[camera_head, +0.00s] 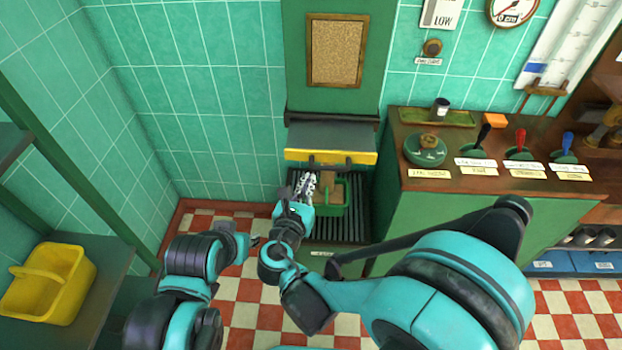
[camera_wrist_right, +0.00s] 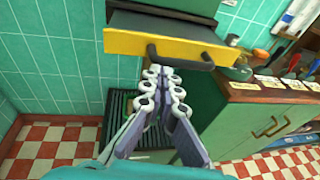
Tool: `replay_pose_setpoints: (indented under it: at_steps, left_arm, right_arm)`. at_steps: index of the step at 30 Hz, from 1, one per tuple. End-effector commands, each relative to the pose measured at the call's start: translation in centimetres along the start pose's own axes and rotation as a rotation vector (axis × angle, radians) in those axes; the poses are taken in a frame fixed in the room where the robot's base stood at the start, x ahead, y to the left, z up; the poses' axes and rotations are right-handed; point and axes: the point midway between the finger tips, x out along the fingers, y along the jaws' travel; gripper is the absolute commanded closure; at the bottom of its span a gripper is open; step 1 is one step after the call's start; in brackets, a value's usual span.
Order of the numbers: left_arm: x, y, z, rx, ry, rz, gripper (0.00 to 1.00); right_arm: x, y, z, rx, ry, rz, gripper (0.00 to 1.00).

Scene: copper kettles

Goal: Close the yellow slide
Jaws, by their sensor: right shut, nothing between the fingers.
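The yellow slide (camera_head: 340,157) is a yellow front panel with a dark handle, below a grey sloped top on the green wall column. It stands out forward of the column. In the right wrist view the yellow panel (camera_wrist_right: 130,43) and its dark handle (camera_wrist_right: 180,60) show just beyond my fingertips. My right gripper (camera_head: 308,180) is shut and empty, just below and in front of the panel; its chain-like fingers (camera_wrist_right: 161,72) point at the handle's left end. Contact cannot be told. My left arm is at lower left; its gripper (camera_head: 250,241) barely shows.
A green basket (camera_head: 335,208) stands on the dark slatted grate (camera_head: 355,228) below the slide, partly behind my right gripper. A green counter (camera_head: 430,215) with coloured levers stands at right. A yellow basket (camera_head: 48,285) sits on the left shelf. Checkered floor lies below.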

Motion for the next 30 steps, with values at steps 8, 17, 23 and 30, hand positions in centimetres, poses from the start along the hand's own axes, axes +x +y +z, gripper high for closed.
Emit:
replay_pose_setpoints:
  at_steps: [8,17,23,30]
  left_arm:
    - [0.7,0.0,0.5,0.0,0.0,0.0,0.67]
    - [0.7,0.0,0.5,0.0,0.0,0.0,0.67]
    - [0.8,0.0,0.6,0.0,0.0,0.0,0.67]
    - [1.2,0.0,0.9,0.0,0.0,0.0,0.67]
  right_arm:
    - [2.7,0.0,0.0,0.001,0.0,0.0,1.0]
    - [2.8,0.0,0.0,0.001,0.0,0.001,1.0]
    - [4.2,0.2,0.2,0.002,0.0,-0.003,1.0]
    - [10.5,1.3,1.5,0.002,0.001,-0.004,1.0]
